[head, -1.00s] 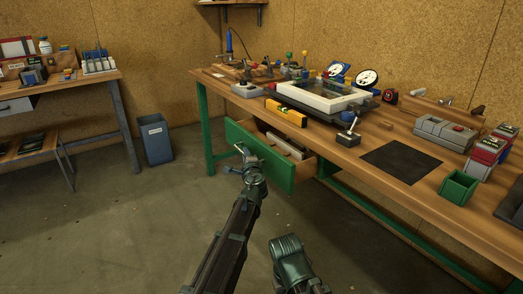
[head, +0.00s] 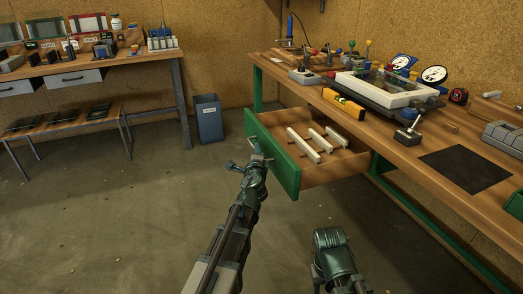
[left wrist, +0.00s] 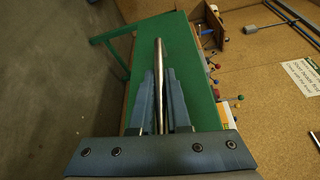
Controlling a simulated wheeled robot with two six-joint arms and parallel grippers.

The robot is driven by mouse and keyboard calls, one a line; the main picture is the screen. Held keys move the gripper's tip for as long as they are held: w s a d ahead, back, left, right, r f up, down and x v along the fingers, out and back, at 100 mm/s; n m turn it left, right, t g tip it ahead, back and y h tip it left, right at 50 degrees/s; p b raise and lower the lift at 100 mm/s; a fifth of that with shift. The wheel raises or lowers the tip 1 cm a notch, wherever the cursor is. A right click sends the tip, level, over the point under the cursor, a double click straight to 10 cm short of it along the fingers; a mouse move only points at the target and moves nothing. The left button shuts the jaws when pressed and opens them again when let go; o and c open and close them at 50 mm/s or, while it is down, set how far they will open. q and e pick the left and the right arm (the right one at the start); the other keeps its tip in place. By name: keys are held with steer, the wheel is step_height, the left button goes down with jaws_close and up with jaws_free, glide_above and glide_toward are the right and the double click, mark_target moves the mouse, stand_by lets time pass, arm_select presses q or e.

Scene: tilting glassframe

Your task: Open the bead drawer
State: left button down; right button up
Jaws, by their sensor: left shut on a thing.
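The bead drawer, with its green front (head: 275,158), stands pulled well out from under the wooden workbench. Pale bead strips (head: 303,145) lie inside it on the wooden bottom. My left gripper (head: 256,158) is at the outer face of the front. In the left wrist view, its fingers (left wrist: 160,100) are shut on the metal bar handle (left wrist: 160,60), with the green front (left wrist: 190,60) behind. Part of my right arm shows at the bottom of the head view, but its gripper does not.
The workbench (head: 400,140) holds a white frame (head: 378,90), a yellow level (head: 343,104) and a black mat (head: 465,169). A grey bin (head: 208,120) stands on the floor by a second table (head: 110,67). The floor left of the drawer is clear.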

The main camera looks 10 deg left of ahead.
stand_by(0.3)
arm_select(q)
steer(key=c, duration=0.9)
jaws_free()
steer(key=shift+s, duration=0.15)
